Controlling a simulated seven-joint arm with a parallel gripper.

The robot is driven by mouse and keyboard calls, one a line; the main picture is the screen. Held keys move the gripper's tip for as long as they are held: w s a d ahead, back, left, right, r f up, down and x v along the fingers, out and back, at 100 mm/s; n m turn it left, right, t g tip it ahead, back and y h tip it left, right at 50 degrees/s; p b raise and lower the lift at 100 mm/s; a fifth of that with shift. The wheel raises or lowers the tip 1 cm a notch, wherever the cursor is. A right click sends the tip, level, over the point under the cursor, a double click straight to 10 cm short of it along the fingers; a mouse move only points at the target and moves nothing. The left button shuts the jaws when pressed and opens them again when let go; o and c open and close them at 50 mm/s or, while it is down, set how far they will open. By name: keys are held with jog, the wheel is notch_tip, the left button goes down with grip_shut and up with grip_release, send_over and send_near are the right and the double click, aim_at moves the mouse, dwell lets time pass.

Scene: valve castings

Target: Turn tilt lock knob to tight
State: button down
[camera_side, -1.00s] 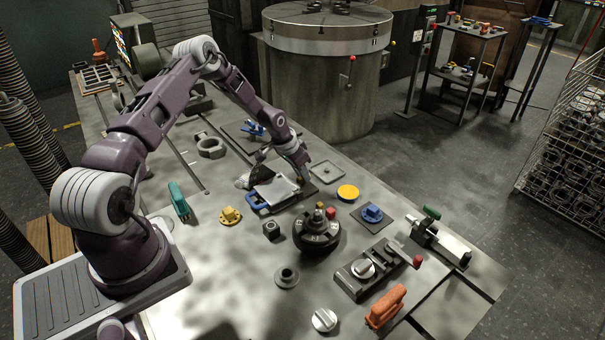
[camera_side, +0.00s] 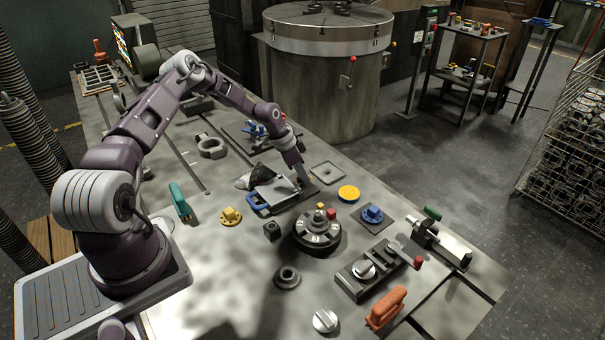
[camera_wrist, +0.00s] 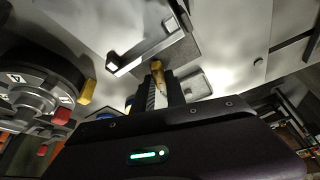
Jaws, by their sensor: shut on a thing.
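My gripper (camera_side: 303,180) reaches down to the right end of a tilting plate fixture (camera_side: 275,194) in the middle of the bench. In the wrist view, its dark fingers (camera_wrist: 159,88) are shut on a small brass-coloured knob (camera_wrist: 157,66), which I take to be the tilt lock knob. The knob sits beside the fixture's grey bracket (camera_wrist: 150,50). In the side view the fingers hide the knob. No tight mark on it can be read.
A dark round dial (camera_side: 317,234) with red and yellow knobs stands in front of the fixture. A yellow disc (camera_side: 348,193) and a blue knob on a plate (camera_side: 372,214) lie to the right. A flat grey plate (camera_side: 327,171) is just behind.

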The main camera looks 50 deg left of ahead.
jog(key=shift+s, duration=0.1)
jog(key=c, duration=1.4)
grip_release()
jog(key=shift+o, duration=0.2)
jog(key=v, duration=0.7)
